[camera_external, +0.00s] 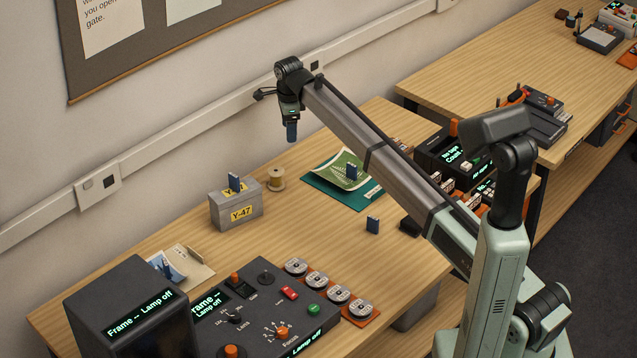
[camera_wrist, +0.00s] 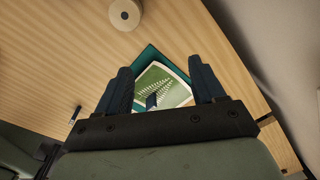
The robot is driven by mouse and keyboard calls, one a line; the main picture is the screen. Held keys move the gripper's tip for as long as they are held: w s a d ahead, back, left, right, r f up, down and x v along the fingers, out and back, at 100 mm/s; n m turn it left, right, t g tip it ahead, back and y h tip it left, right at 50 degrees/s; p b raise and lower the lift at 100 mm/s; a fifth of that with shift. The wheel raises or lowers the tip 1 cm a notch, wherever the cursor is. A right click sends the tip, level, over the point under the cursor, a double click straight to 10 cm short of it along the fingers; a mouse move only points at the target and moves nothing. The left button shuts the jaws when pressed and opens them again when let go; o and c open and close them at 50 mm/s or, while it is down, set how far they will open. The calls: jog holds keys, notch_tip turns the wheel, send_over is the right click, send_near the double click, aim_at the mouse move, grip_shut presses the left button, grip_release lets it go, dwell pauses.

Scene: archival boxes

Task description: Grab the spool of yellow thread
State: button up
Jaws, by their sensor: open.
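The spool of pale yellow thread (camera_external: 276,180) stands upright on the table, just right of and behind the grey box. In the wrist view the spool (camera_wrist: 125,14) shows from above at the top edge, with a dark centre hole. My gripper (camera_external: 291,131) hangs in the air with its fingers pointing down, above the table and apart from the spool. In the wrist view my gripper (camera_wrist: 160,68) has its two dark blue fingers spread wide with nothing held between them. The spool lies beyond the fingertips.
A grey box labelled Y-47 (camera_external: 236,212) stands beside the spool. A teal folder with a green fern card (camera_external: 345,168) lies to the right. A small blue block (camera_external: 372,225) stands on the table. A control panel (camera_external: 270,320) fills the front. The wall is behind.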

send_over(276, 170)
jog(key=shift+g, duration=0.4)
notch_tip(276, 170, down, 9)
jog(key=shift+a+f, duration=0.1)
jog(key=shift+a, duration=0.05)
jog(key=shift+s+f, duration=0.1)
jog(key=shift+f, duration=2.4)
jog(key=c, duration=0.8)
